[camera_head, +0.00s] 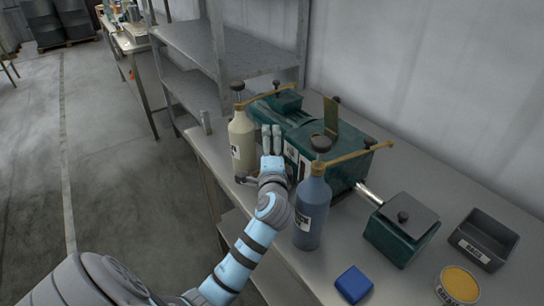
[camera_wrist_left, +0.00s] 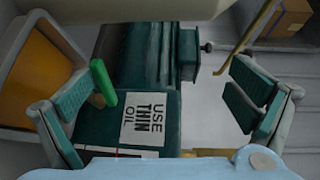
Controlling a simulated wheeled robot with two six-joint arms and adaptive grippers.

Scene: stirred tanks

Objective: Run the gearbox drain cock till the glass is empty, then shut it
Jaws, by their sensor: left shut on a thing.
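The gearbox, a dark green machine (camera_head: 348,170), stands on the grey bench. Its label "USE THIN OIL" (camera_wrist_left: 143,118) shows in the left wrist view. My left gripper (camera_head: 271,131) is at its front side, between a cream oil bottle and a blue one. My right gripper is not in view.
The cream bottle (camera_head: 242,140) and blue bottle (camera_head: 312,212), both with long brass spouts, stand close beside my arm. A blue block (camera_head: 354,284), a grey bin (camera_head: 484,238) and a yellow-topped tin (camera_head: 458,284) are at right. Open floor lies left.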

